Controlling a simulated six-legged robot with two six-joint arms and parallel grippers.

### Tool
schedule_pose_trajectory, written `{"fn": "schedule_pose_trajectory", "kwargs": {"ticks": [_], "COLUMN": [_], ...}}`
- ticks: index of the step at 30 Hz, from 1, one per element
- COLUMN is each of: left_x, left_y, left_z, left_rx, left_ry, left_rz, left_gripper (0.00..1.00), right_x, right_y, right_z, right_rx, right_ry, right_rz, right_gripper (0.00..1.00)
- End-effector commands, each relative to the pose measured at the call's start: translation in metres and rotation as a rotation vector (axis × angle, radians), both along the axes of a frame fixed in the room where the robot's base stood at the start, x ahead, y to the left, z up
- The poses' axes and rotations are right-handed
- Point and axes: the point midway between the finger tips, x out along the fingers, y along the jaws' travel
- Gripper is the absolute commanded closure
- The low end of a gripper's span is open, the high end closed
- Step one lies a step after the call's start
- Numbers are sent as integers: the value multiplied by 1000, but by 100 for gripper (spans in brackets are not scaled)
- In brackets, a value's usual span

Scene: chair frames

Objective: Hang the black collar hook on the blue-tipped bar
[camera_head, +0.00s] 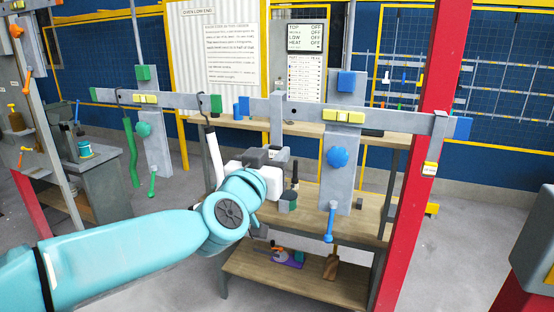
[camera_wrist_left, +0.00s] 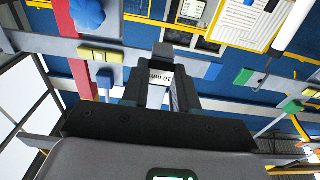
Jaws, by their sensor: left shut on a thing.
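My left gripper (camera_head: 272,152) is at the middle of the head view, just below the long grey rail. In the wrist view its dark fingers (camera_wrist_left: 160,92) are shut on a grey piece labelled "10 mm" (camera_wrist_left: 160,77). I cannot tell whether this is the black collar hook. A grey upright strip (camera_head: 277,115) crosses the rail above the gripper. The blue-tipped bar (camera_head: 400,121) runs right to a blue end (camera_head: 462,128). A white tube with a dark hooked top (camera_head: 214,158) hangs left of the gripper. My right gripper is not in view.
A grey plate with a blue knob (camera_head: 337,157) hangs right of the gripper. A red post (camera_head: 419,165) stands near the bar's right end. A wooden bench (camera_head: 360,212) is behind, with a lower shelf (camera_head: 320,280).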

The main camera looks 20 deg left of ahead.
Motion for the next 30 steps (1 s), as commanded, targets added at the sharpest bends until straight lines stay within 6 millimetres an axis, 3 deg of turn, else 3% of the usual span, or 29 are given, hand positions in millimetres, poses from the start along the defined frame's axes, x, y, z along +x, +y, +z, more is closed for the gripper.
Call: {"fn": "schedule_pose_trajectory", "kwargs": {"ticks": [8,21,30], "left_x": [2,43,55], "left_y": [0,-2,-1], "left_z": [-1,-8,-10], "left_rx": [-1,1,-1], "left_ry": [-1,0,-2], "left_rz": [0,0,1], "left_gripper": [100,100,100], "right_x": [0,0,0], "right_y": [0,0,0], "right_z": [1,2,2], "right_rx": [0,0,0], "right_ry": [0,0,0], "right_rz": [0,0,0], "right_gripper": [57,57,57]}}
